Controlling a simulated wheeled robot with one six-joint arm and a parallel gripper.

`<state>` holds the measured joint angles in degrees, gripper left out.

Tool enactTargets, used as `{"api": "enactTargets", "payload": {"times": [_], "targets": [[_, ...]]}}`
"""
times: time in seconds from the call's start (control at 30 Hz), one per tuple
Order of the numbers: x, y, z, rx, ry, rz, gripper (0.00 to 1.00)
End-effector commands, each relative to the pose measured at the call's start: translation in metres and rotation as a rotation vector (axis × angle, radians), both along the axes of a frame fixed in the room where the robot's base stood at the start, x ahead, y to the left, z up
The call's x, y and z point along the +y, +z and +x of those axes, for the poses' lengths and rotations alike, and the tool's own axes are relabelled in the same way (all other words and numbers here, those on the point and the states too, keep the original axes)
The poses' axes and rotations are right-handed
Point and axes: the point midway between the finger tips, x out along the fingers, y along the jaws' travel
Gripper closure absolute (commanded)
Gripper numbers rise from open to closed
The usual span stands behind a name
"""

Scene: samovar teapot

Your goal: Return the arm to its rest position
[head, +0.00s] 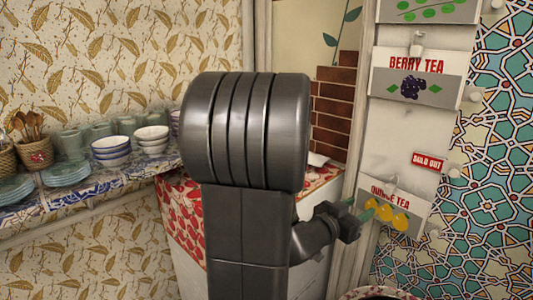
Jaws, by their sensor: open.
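My gripper (358,211) shows to the right of my dark grey arm column, in the lower right of the head view. Its fingers with greenish tips are apart, and I see nothing held between them. It is in front of the quince tea sign (392,214) with yellow fruit. I cannot tell the distance between them. My arm's large ribbed part fills the middle of the view and hides what is behind it.
A shelf (100,195) on the left holds stacked bowls (111,150), plates (66,172), cups and baskets of spoons. A counter with a red patterned cloth (180,215) stands behind my arm. A berry tea sign (415,75) hangs right. A round rim (380,293) shows at the bottom.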

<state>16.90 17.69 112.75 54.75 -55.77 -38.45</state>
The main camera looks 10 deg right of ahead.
Motion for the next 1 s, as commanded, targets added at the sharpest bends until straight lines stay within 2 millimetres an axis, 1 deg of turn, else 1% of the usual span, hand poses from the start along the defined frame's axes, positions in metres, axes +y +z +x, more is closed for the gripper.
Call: {"api": "enactTargets", "payload": {"times": [0.17,0.27,0.37,0.8,0.97,1.0], "targets": [[-0.004,0.000,0.003,0.000,0.000,0.000,0.54],[-0.013,0.000,0.007,-0.001,-0.002,0.001,0.54],[-0.028,0.001,0.016,0.000,-0.003,0.000,0.54],[-0.102,0.001,0.060,0.000,-0.002,0.000,0.54],[-0.121,0.001,0.071,0.000,-0.002,0.000,0.54],[-0.120,0.004,0.070,0.000,0.000,0.000,0.54]]}}
